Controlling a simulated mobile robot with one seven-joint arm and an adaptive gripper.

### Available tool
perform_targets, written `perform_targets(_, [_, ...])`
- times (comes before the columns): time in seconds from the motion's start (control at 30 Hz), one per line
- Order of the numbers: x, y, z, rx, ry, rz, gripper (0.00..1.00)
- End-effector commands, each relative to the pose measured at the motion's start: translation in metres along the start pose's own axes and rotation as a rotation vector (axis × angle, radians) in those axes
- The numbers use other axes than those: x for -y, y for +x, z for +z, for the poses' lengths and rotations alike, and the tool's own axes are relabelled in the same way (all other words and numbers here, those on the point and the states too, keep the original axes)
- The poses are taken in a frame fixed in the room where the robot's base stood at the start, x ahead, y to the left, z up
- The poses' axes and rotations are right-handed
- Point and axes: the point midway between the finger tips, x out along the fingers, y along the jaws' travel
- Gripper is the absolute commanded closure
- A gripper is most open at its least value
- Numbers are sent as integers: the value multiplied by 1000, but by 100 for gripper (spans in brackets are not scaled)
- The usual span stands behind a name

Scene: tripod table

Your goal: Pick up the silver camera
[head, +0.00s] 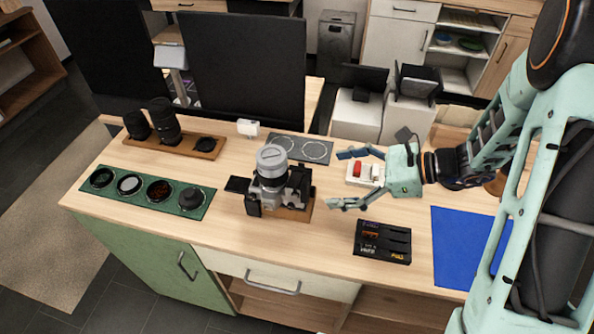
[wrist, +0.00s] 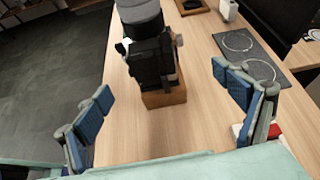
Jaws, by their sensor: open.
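The silver camera (head: 270,185), with a black grip and a large silver lens pointing up, rests on a small wooden block (head: 296,212) near the middle of the table. In the wrist view the camera (wrist: 150,55) is seen from the side, its lens cut off at the top edge, with the wooden block (wrist: 164,97) under it. My gripper (head: 341,179) is open and empty, to the right of the camera and apart from it. In the wrist view my gripper's blue-padded fingers (wrist: 172,98) are spread wide, with the camera ahead between them.
A black battery tray (head: 383,241) lies in front of my gripper. A white box with a red part (head: 362,171) sits behind it. A grey mat with two rings (head: 300,149) is at the back. A green filter mat (head: 144,191) and a lens tray (head: 205,147) are left. A blue mat (head: 462,245) is right.

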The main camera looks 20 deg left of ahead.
Motion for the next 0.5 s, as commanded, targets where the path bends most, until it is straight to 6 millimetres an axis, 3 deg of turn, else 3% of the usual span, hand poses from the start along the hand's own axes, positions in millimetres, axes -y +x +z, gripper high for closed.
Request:
perform_targets(0.17, [-22,15,6,75,58,38,11])
perform_targets(0.5, [-24,62,11,78,59,40,11])
